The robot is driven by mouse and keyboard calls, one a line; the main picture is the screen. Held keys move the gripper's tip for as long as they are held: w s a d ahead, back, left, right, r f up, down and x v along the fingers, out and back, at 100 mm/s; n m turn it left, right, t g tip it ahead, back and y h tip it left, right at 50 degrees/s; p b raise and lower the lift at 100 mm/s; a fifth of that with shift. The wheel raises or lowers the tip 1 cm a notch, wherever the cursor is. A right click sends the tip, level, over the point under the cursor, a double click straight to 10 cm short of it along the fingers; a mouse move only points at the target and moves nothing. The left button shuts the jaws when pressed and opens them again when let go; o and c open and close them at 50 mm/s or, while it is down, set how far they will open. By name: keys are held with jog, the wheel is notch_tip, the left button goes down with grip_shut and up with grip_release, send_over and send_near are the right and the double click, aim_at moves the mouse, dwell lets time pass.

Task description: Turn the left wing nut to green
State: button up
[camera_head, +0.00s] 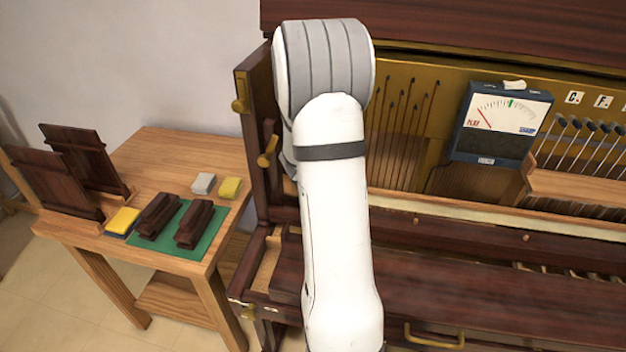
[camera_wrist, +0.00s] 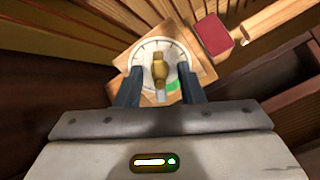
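In the wrist view, a brass wing nut (camera_wrist: 160,68) stands on a round white dial (camera_wrist: 143,53). Its wings run roughly up and down in the picture. A green patch (camera_wrist: 173,86) shows on the dial's lower right edge. My gripper (camera_wrist: 159,78) is open, with one dark finger on each side of the nut. A gap shows between the nut and each finger. In the head view, my white arm hides the gripper and this nut. The blue meter (camera_head: 498,122) has a green mark at its top, and its red needle points left, toward the red lettering.
The dial sits on a wooden plate (camera_wrist: 203,68) inside the piano. A red block (camera_wrist: 214,34) lies close to its upper right. Left of the piano, a wooden side table (camera_head: 165,150) holds dark blocks on a green mat (camera_head: 148,246), with sponges around them.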

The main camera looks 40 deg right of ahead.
jog(key=shift+s+a+r, duration=0.2)
jog(key=shift+a+r, duration=0.05)
jog(key=shift+r, duration=0.15)
dwell(0.5)
